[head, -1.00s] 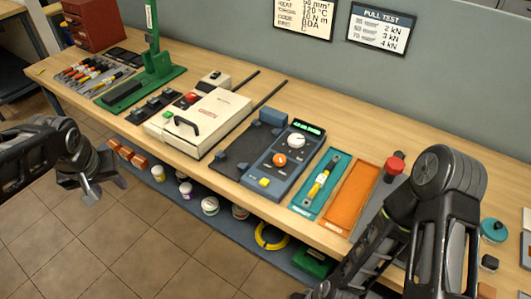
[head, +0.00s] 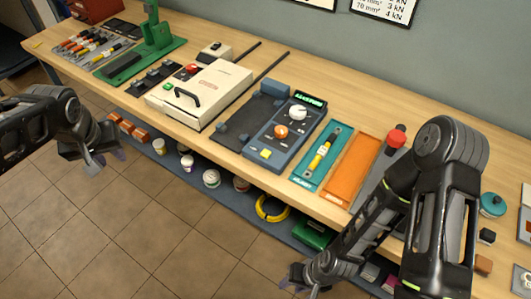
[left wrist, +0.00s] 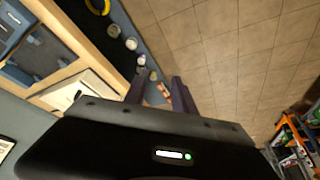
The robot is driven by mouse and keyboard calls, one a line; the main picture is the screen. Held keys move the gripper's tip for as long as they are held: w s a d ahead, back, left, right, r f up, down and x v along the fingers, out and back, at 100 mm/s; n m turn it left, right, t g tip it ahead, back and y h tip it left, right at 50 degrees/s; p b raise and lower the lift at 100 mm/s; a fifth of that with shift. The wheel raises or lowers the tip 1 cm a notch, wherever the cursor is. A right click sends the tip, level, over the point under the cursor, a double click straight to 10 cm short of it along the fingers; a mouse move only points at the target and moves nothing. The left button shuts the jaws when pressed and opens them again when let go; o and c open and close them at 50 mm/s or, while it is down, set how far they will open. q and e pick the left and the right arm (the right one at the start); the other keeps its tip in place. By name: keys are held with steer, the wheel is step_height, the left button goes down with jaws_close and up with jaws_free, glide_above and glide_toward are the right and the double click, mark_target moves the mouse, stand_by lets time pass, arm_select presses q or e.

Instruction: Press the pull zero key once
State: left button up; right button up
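The pull tester (head: 270,137) is a blue-grey unit on the bench with a lit green display (head: 310,99), a white knob (head: 298,112), an orange knob (head: 281,131) and a yellow key (head: 265,154) near its front edge. I cannot read any key label. My left gripper (head: 97,163) hangs over the floor in front of the bench, well left of the tester. The left wrist view shows its two fingers (left wrist: 159,92) apart with nothing between them. My right gripper (head: 296,281) is low at the bottom edge, below the bench top; its finger opening is unclear.
A teal tray (head: 307,182) with a yellow-banded lug piece and an orange tray (head: 349,170) lie right of the tester. A cream case (head: 222,92) stands left of it. A red-topped device (head: 396,138) is partly behind my right arm. A lower shelf holds cups.

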arm_select(q)
jaws_close()
stand_by(1.4)
